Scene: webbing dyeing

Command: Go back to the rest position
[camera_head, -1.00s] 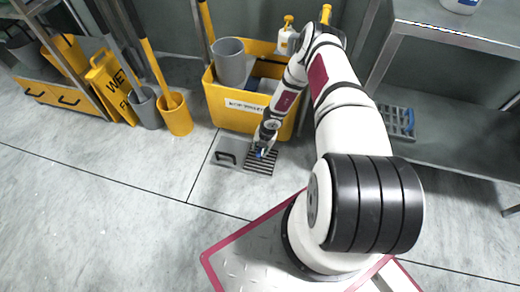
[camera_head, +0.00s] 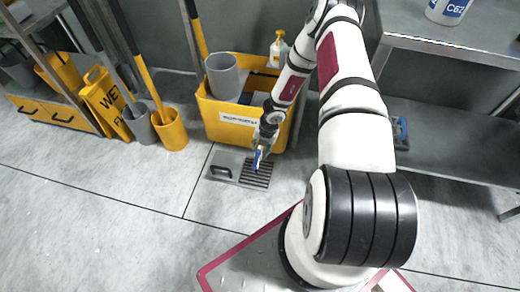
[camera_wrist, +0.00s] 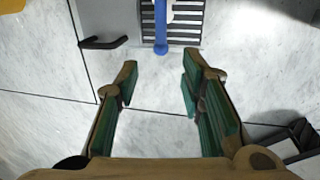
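My gripper (camera_head: 261,150) hangs low over the floor in front of the yellow bucket, with my arm stretched out away from my base. In the wrist view my gripper (camera_wrist: 161,72) has its two green-padded fingers well apart, with only bare floor between them. A blue T-ended piece (camera_wrist: 161,28) with some white beside it shows beyond the fingertips, in front of a floor grate. It also shows as a small blue spot by the gripper in the head view (camera_head: 257,158). I cannot tell what it is or what it rests on.
The yellow bucket (camera_head: 228,131) holds a grey pail (camera_head: 226,76); a white spray bottle (camera_head: 278,49) stands behind. The slotted grate (camera_head: 256,174) lies in the floor. A wet-floor sign (camera_head: 105,103) and tool holders stand left. A metal table (camera_head: 450,45) stands right. The front-left floor is clear.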

